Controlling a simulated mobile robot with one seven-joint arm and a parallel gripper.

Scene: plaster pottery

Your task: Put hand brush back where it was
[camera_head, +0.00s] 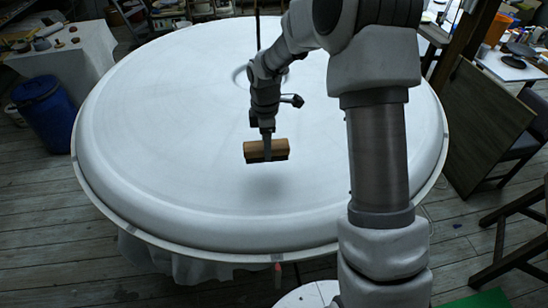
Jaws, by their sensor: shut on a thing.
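The hand brush (255,152) is a small brown block with a dark underside, seen in the head view near the middle of the large round white plaster piece (180,140). My gripper (267,145) is shut on the brush from above. The brush is roughly level, and a soft shadow lies on the white surface below and in front of it, so it appears held above the surface. The gripper's fingertips are partly hidden by the brush and the wrist.
The white surface around the brush is clear. A blue bin (45,112) stands on the floor at left, near a cloth-covered table (75,60) with small items. At right are a leaning brown board (480,125), a dark stool (515,235) and a cluttered white table (515,68).

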